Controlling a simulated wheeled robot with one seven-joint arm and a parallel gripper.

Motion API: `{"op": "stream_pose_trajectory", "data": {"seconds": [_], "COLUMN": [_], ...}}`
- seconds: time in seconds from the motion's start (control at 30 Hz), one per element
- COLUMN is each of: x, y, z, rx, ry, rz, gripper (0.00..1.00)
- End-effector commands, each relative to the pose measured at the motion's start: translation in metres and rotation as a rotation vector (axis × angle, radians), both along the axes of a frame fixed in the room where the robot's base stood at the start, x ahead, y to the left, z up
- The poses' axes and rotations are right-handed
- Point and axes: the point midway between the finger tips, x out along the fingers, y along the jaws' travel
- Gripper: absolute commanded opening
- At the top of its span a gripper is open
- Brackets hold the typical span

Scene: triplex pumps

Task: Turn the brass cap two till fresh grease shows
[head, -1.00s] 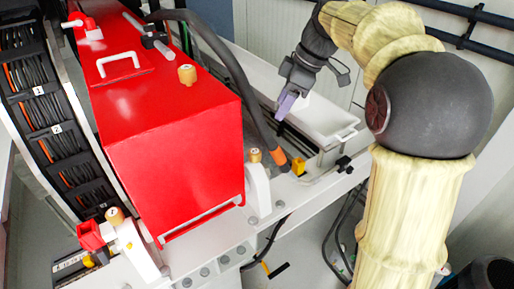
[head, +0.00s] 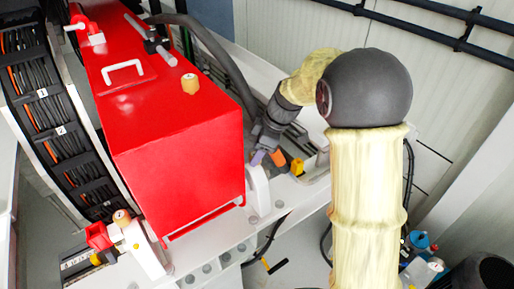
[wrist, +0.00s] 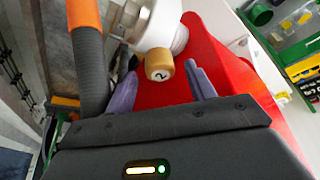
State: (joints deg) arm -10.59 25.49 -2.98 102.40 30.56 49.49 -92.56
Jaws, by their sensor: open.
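The brass cap two (wrist: 159,66) is a short tan cylinder marked "2", fixed to a white rounded housing (wrist: 158,25) in the wrist view. My gripper (wrist: 161,72) is open, with one purple finger on each side of the cap. Gaps show between the fingers and the cap, so it is not gripped. In the head view my gripper (head: 267,157) is above the white housing (head: 258,188) at the red pump's right corner. The cap is hidden there behind the gripper. I cannot see any grease.
The red pump cover (head: 180,130) stands close beside my gripper. Another brass cap (head: 190,84) is on its top, and one more (head: 121,218) at lower left. A dark hose with an orange end (wrist: 86,20) runs close left of my fingers. A yellow-orange block (head: 297,166) is nearby.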

Motion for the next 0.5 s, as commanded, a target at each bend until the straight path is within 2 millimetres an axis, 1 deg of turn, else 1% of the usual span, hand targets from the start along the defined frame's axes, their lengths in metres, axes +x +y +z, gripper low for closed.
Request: {"op": "stream_pose_trajectory", "data": {"seconds": [0.13,0.37,0.5], "x": [0.0004,0.0004,0.0005], "y": [0.003,0.003,0.0029], "z": [-0.0062,-0.0069,-0.0067], "rx": [0.0,0.0,0.0], "ry": [-0.001,-0.001,-0.001], "rz": [-0.001,0.0,0.0], "gripper": [0.55,0.55,0.27]}}
